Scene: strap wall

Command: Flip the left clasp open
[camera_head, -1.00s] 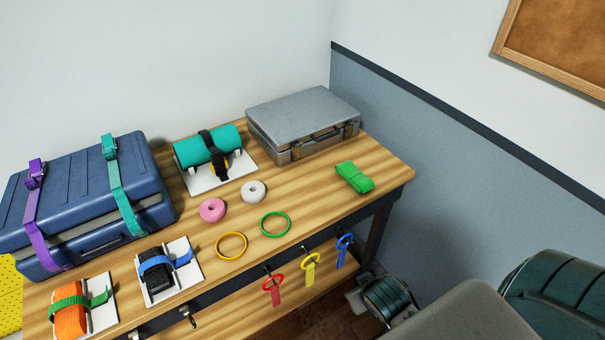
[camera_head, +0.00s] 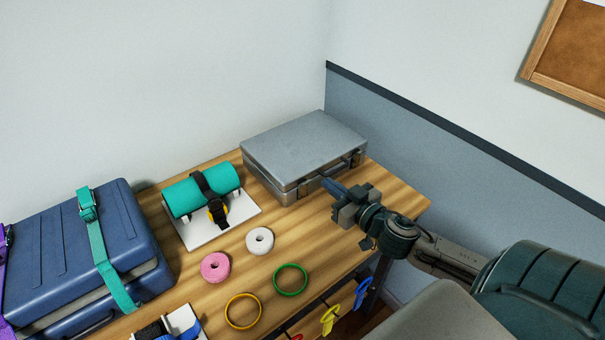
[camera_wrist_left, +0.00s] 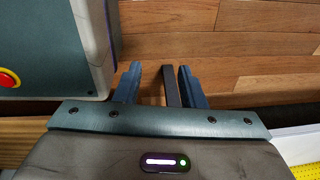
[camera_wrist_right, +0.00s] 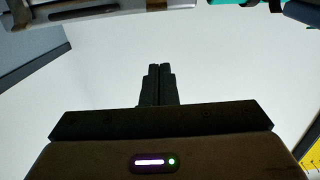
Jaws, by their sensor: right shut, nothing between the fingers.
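A closed grey metal case (camera_head: 305,147) lies at the back of the workbench. Its front side carries a handle (camera_head: 343,165) and two brownish clasps. The left clasp (camera_head: 309,187) shows small, just left of my right fingertips. The right clasp is hard to make out in the head view. My right gripper (camera_head: 327,182) is shut and empty in front of the case; whether it touches is unclear. The right wrist view shows its closed fingers (camera_wrist_right: 160,68) and the case edge (camera_wrist_right: 110,12) at the top. My left gripper (camera_wrist_left: 156,75) is open and empty, low above a wooden floor.
A teal roll (camera_head: 202,190) with a black strap lies on a white board left of the case. Pink (camera_head: 215,267) and white (camera_head: 260,241) rolls and green (camera_head: 290,280) and yellow (camera_head: 243,311) rings lie in front. A blue suitcase (camera_head: 70,255) stands at left.

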